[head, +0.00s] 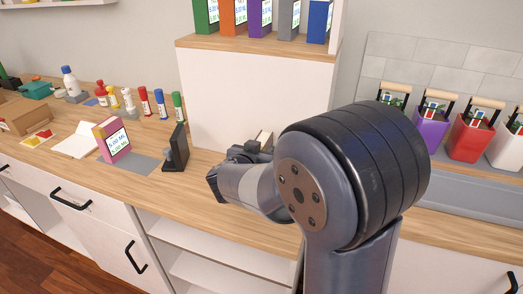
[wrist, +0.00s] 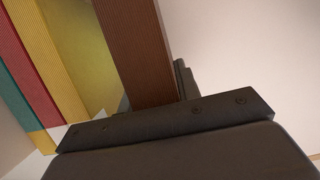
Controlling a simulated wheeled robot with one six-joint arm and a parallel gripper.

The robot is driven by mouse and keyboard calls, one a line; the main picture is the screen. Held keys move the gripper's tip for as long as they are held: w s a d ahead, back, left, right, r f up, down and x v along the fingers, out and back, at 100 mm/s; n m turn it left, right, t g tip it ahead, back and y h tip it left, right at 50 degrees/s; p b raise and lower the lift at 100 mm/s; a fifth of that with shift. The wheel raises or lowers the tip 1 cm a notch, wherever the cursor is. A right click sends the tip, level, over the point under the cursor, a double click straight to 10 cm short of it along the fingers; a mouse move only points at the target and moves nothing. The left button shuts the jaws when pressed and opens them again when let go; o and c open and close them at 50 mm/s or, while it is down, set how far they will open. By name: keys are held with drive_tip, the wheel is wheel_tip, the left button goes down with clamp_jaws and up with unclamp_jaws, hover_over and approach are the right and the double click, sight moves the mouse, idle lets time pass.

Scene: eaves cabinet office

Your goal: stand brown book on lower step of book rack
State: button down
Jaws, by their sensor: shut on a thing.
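The brown book (wrist: 138,45) fills the upper middle of the wrist view, tilted, its brown face toward the camera. My gripper (wrist: 165,105) is shut on it; a dark finger shows just right of the book. Yellow, red and teal upright book-like things (wrist: 45,65) stand to its left in the wrist view; I cannot tell whether they touch the brown book. In the head view my gripper (head: 246,152) is mostly hidden behind my arm, and a small pale edge shows beside it. I cannot make out the book rack or its lower step for certain.
A raised white cabinet with a wooden top (head: 200,42) bears several coloured binders. A black bookend (head: 176,150) and a pink box (head: 112,139) stand on the wooden counter, with coloured bottles behind. Coloured caddies (head: 470,135) stand at right. My arm hides the counter's middle.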

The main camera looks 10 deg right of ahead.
drive_tip(key=shift+f, duration=0.1)
drive_tip(key=c, duration=1)
unclamp_jaws()
drive_tip(key=shift+c, duration=0.2)
drive_tip(key=shift+r, duration=0.25)
drive_tip(key=v, duration=1.2)
